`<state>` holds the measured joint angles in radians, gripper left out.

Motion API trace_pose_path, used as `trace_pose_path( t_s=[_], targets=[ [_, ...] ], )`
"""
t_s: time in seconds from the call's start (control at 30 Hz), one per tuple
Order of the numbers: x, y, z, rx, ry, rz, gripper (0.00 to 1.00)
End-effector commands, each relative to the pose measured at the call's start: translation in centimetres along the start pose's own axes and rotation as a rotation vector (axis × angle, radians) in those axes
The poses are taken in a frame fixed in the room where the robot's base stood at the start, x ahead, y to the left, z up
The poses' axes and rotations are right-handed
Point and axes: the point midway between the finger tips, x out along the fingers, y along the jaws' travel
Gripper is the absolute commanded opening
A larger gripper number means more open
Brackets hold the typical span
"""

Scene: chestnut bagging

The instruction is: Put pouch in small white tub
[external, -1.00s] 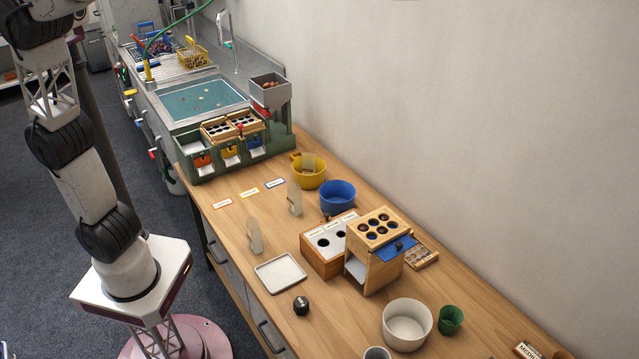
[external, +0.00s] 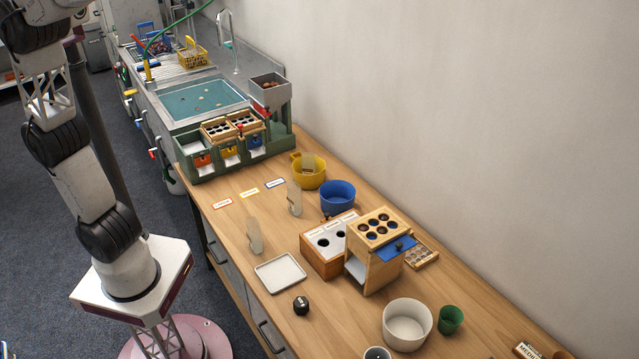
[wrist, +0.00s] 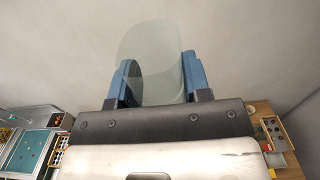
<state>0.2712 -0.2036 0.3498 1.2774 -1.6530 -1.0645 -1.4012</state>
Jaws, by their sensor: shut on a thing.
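In the wrist view my gripper (wrist: 158,76) is shut on a pale translucent pouch (wrist: 152,42), which stands out beyond the blue fingers. My gripper is outside the external view. There, two similar clear pouches stand on the table, one near the front edge (external: 254,236) and one farther back (external: 294,198). Another pale piece (external: 308,162) is at the yellow tub. A small light tub (external: 367,352) is cut off by the bottom edge and looks dark inside. A larger white tub (external: 407,333) stands to its right.
A wooden box with a holed top (external: 376,222) and a two-hole box (external: 322,257) stand mid-table. A white tray (external: 280,273), a black knob-like object (external: 300,305), a blue tub (external: 338,203), a yellow tub (external: 308,180) and a green cup (external: 450,322) stand around them.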

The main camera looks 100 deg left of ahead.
Motion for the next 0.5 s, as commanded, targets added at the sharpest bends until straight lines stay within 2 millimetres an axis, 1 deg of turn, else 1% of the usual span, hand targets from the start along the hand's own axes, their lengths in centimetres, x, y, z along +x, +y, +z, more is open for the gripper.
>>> trace_pose_path(
  t_s=[0.23, 0.37, 0.4, 0.47, 0.5],
  targets=[
    [-0.1, 0.1, -3.8, 0.000, -0.001, -0.001, 0.21],
    [-0.1, 0.1, -6.8, 0.001, 0.001, -0.001, 0.21],
    [0.0, 0.0, -8.1, 0.003, 0.001, -0.001, 0.21],
    [-0.1, 0.1, -9.9, 0.002, 0.001, -0.002, 0.21],
    [-0.1, 0.1, -11.5, 0.003, 0.002, -0.001, 0.21]
  ],
)
